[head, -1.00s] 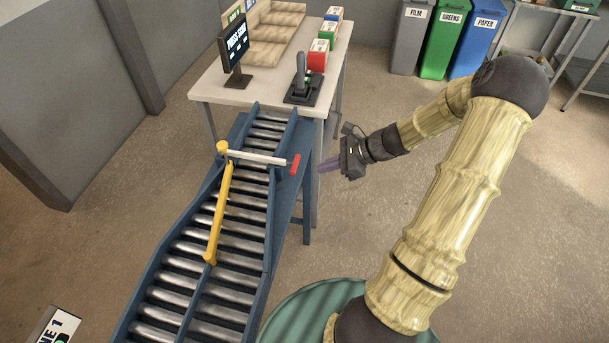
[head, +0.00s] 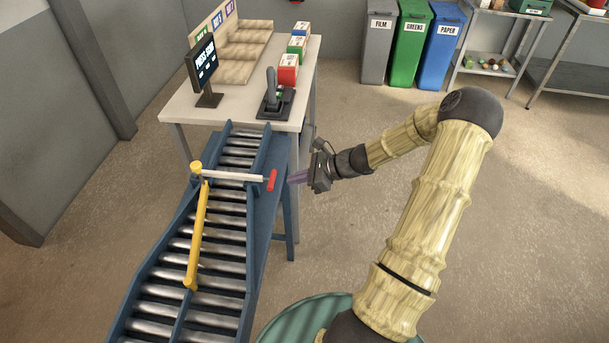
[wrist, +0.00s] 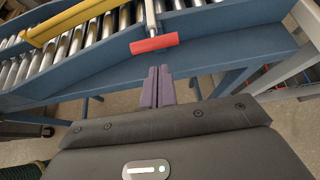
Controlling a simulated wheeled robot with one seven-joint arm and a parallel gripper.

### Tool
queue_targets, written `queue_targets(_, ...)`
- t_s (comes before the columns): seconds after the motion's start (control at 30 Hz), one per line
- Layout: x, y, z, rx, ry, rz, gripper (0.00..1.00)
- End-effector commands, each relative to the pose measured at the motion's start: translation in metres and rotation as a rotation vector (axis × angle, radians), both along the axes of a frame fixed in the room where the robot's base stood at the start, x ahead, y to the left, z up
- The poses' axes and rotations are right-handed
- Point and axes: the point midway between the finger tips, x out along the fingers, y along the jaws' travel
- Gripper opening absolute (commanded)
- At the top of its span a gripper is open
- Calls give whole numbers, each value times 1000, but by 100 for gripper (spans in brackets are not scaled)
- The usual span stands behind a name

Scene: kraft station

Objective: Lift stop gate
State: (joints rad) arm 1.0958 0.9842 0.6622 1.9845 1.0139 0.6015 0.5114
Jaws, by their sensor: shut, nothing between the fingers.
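The stop gate is a pale bar (head: 232,176) with a red handle (head: 272,180) at its right end. It lies across the roller conveyor (head: 222,208), hinged near a yellow post at the left. My gripper (head: 294,178) is shut and empty, just right of the red handle and apart from it in the head view. In the wrist view the purple fingers (wrist: 158,86) are together, pointing at the conveyor's blue side rail, with the red handle (wrist: 154,44) just beyond their tips.
A yellow diverter arm (head: 197,240) lies along the conveyor. A table (head: 178,108) at the conveyor's far end holds a screen (head: 202,68), a lever unit (head: 272,98) and several small boxes. Bins stand at the back.

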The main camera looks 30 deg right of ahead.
Motion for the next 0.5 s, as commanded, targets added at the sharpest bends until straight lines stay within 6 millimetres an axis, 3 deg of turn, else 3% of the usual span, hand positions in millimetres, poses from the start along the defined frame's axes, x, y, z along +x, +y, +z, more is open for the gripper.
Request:
queue_targets(0.23,20,30,-20,2,1,4,0)
queue_targets(0.5,27,38,-27,-1,0,1,0)
